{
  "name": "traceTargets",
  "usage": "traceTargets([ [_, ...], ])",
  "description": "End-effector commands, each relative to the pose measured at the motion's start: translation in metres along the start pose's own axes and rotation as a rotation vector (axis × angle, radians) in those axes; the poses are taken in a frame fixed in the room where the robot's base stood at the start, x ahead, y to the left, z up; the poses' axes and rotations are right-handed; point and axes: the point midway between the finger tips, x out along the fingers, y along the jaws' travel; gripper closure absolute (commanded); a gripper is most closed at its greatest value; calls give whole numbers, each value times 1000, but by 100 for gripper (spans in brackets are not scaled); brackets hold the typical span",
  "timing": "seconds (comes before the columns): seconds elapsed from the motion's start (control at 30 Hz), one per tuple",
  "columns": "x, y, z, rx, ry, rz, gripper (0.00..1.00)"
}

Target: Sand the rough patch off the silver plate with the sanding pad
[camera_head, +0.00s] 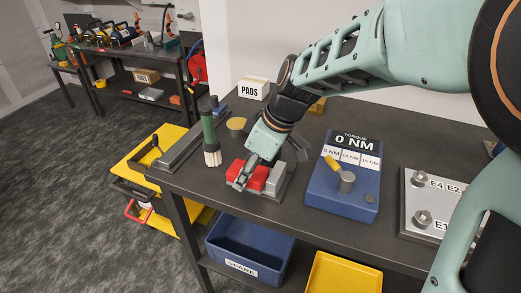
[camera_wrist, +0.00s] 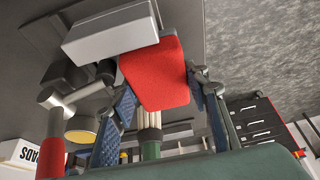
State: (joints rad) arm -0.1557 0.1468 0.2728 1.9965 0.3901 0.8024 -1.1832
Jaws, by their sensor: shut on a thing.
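My gripper (camera_head: 250,177) is shut on a red block-shaped pad, taken as the sanding pad (camera_head: 259,178). In the wrist view the red pad (camera_wrist: 156,75) sits between the two blue-lined fingers of my gripper (camera_wrist: 162,84). A light grey block (camera_head: 275,181) is right beside the pad; it also shows in the wrist view (camera_wrist: 110,35). Both are over a grey metal base (camera_head: 282,192) near the bench's front edge. I cannot tell whether this base is the silver plate, or whether the pad touches it. No rough patch is visible.
A green-handled brush (camera_head: 210,140) stands to the left. A white PADS sign (camera_head: 253,88) and a yellow round disc (camera_head: 236,124) are behind. The blue torque box (camera_head: 347,180) and a silver bolt plate (camera_head: 420,205) are to the right. Blue (camera_head: 248,252) and yellow bins sit below the bench.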

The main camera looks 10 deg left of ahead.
Motion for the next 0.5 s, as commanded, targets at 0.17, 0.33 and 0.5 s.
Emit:
traceTargets([
  [0.17, 5, 1, -10, 1, -2, 0, 80],
  [0.33, 5, 2, -18, 8, -1, 3, 80],
  [0.5, -18, 2, -32, 10, -1, 5, 80],
])
